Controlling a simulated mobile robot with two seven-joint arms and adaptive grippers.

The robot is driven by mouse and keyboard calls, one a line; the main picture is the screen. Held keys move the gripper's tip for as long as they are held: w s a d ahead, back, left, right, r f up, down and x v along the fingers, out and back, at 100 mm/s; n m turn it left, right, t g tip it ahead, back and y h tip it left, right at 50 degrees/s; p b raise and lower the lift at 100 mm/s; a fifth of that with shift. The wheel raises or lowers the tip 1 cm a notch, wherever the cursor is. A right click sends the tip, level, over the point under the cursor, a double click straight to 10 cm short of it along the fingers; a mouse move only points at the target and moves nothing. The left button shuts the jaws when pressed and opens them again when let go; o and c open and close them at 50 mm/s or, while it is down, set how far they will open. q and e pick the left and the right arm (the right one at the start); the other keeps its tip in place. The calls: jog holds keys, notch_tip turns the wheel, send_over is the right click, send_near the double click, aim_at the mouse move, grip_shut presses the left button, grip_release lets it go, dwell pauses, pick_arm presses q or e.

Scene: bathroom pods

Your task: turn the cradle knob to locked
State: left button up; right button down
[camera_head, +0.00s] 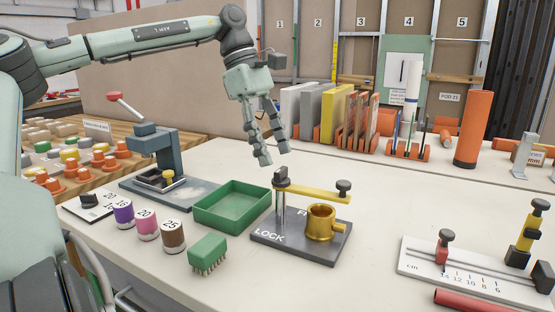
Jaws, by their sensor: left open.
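The bar does not lie over the LOCK lettering. My left gripper (273,155) is open and empty, fingers down, above and slightly left of the post, apart from it. My right gripper is out of view.
A green tray (232,222) and a green pin block (207,253) stand left of the cradle. Several coloured cylinders and a grey press (155,140) stand farther left. A measuring slide (470,274) lies right. An orange cylinder (473,130) and upright boards stand behind.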

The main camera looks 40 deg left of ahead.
pick_arm(q)
jog(key=v, duration=0.9)
jog(key=shift+s+f, duration=0.15)
